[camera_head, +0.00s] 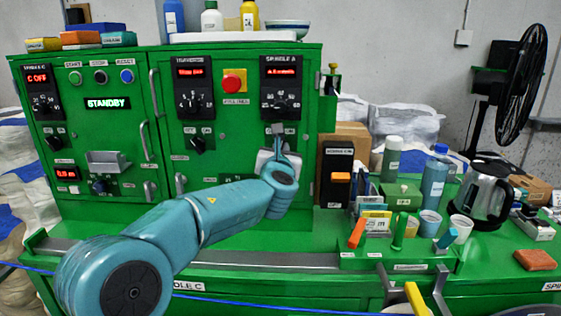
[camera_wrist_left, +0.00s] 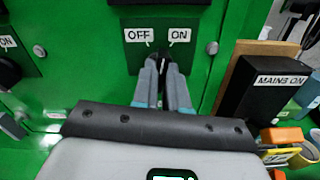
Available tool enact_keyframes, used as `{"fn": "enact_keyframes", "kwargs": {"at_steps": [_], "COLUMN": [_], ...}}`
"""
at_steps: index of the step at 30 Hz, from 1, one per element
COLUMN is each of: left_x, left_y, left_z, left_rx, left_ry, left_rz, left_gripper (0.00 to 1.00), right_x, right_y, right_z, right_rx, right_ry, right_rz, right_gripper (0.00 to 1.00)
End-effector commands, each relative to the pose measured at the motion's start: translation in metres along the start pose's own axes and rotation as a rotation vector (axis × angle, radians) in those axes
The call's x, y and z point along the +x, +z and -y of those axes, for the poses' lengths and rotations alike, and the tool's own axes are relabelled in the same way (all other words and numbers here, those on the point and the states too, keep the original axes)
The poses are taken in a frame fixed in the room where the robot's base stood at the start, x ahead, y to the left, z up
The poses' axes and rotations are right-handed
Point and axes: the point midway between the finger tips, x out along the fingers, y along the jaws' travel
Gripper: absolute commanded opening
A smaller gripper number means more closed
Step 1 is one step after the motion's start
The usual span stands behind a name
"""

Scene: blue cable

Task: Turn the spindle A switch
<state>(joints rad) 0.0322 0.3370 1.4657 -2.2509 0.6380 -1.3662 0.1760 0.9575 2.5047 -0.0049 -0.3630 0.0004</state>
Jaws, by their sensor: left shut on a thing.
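The spindle A panel (camera_head: 281,88), black with a lit red readout and a dial, is on the right of the green cabinet. Its small switch sits below, between OFF and ON labels (camera_wrist_left: 158,35). My left gripper (camera_head: 278,130) reaches up to this switch. In the wrist view its two fingers (camera_wrist_left: 166,62) are closed around the dark switch knob (camera_wrist_left: 166,55) just under the labels. The fingers cover most of the knob, so its exact angle is hidden.
A black MAINS ON box (camera_head: 337,175) stands close to the right of the left gripper. Bottles, cups and a kettle (camera_head: 481,194) crowd the right bench. A blue cable (camera_head: 260,303) crosses the front.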

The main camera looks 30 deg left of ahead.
Motion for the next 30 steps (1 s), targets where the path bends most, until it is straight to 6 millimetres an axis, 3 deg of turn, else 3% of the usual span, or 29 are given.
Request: {"fn": "enact_keyframes", "kwargs": {"at_steps": [1, 12, 30], "left_x": [0.0, 0.0, 0.0], "left_y": [-0.006, -0.005, -0.002], "left_z": [0.001, 0.001, 0.0], "left_rx": [-0.045, -0.387, -0.703], "left_ry": [0.0, -0.001, -0.001], "left_rz": [0.002, 0.0, -0.002], "left_gripper": [0.0, 0.0, 0.0], "right_x": [0.012, 0.046, 0.07], "right_y": [0.0, -0.001, -0.001], "right_z": [-0.004, -0.017, -0.025], "right_rx": [0.0, 0.0, 0.0], "right_ry": [0.0, 0.0, 0.0], "right_rz": [0.0, 0.0, 0.0], "right_gripper": [0.43, 0.43, 0.43]}}
